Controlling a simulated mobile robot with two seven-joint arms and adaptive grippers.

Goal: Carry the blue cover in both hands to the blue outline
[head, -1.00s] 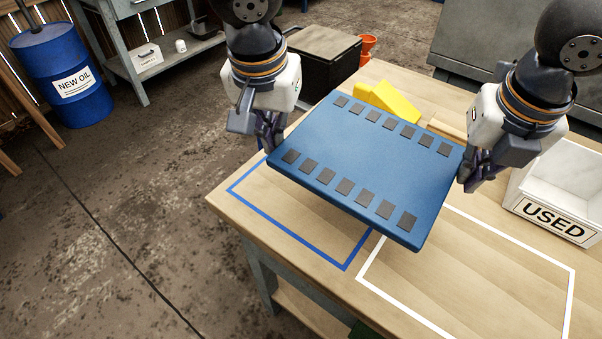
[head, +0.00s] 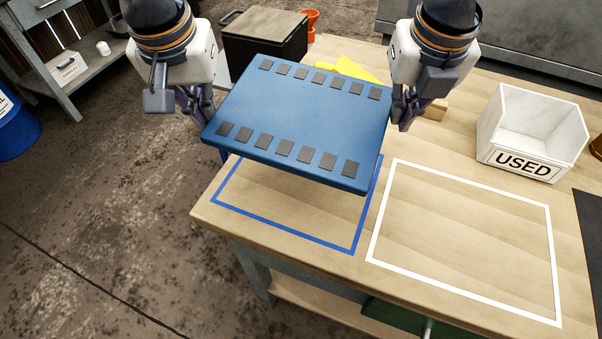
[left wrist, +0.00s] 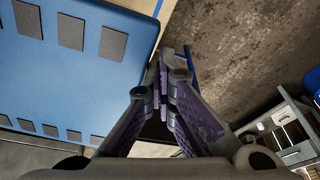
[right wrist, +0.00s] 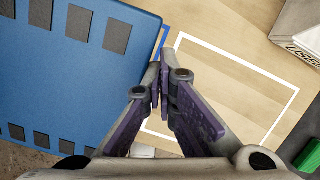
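The blue cover (head: 305,122) is a flat panel with two rows of dark grey patches. It is held up over the table's left part, its left corner reaching past the table edge. My left gripper (head: 197,106) is shut on its left side, and my right gripper (head: 402,112) is shut on its right side. In the left wrist view (left wrist: 160,88) and the right wrist view (right wrist: 160,88) the fingers are close together at the cover's edge; the exact grip is partly hidden. The blue outline (head: 280,229) lies on the table below the cover, which hides its far part.
A white outline (head: 460,291) marks bare table to the right. A white bin labelled USED (head: 525,165) stands behind it. A yellow object (head: 355,70) lies behind the cover. A dark box (head: 262,42) stands beyond the table. The table's front strip is clear.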

